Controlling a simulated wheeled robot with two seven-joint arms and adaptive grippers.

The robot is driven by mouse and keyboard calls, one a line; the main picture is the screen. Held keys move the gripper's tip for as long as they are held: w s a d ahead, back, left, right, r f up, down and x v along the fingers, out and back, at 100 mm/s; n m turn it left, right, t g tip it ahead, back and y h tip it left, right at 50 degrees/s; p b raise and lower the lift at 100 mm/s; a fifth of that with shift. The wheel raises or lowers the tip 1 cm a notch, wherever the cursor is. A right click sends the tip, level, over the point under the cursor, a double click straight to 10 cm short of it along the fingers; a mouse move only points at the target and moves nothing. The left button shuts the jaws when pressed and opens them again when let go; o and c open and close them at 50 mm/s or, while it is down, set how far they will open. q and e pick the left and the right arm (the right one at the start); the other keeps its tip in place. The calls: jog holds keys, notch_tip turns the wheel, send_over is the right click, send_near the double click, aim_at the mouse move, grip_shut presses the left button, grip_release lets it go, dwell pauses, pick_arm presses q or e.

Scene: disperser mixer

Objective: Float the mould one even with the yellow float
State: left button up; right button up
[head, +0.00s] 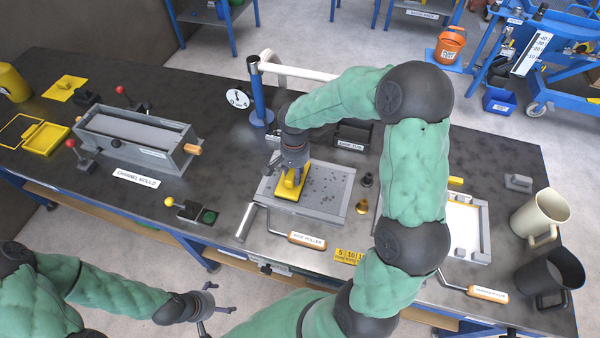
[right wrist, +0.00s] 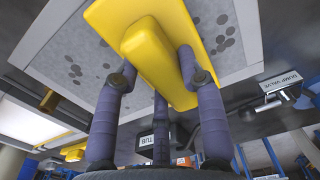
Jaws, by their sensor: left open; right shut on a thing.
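The yellow float (head: 288,188) lies at the left part of a grey square mould (head: 352,180) with dark spots over its surface; I take this for mould one, though no label on it is readable. My right gripper (head: 293,167) is shut on the float's handle from above. In the right wrist view the gripper fingers (right wrist: 160,72) close around the raised handle of the float (right wrist: 200,88), and the spotted mould surface (right wrist: 60,58) shows on both sides. Whether the float touches the surface I cannot tell. My left gripper (head: 224,297) is open and empty, in front of the table's edge.
A channel mould (head: 135,138) stands at the left. A blue post (head: 259,95) and a dial (head: 237,98) stand behind.

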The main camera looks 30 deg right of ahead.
jog(key=shift+w+a, duration=0.25)
jog(key=shift+s+d+f, duration=0.15)
jog(key=shift+s+d, duration=0.8)
jog(key=shift+s, duration=0.2)
jog(key=shift+s+d+r, duration=0.2)
jog(key=shift+s+d, duration=1.35)
jog(key=shift+s, duration=0.25)
jog(key=shift+s+d, duration=0.8)
jog(key=shift+s, duration=0.05)
jog(key=shift+w+a+f+b, duration=0.2)
jog(key=shift+w+a+b, duration=0.2)
jog(key=shift+w+a, duration=1.3)
jog(key=shift+w, duration=0.15)
jog(key=shift+r, duration=0.15)
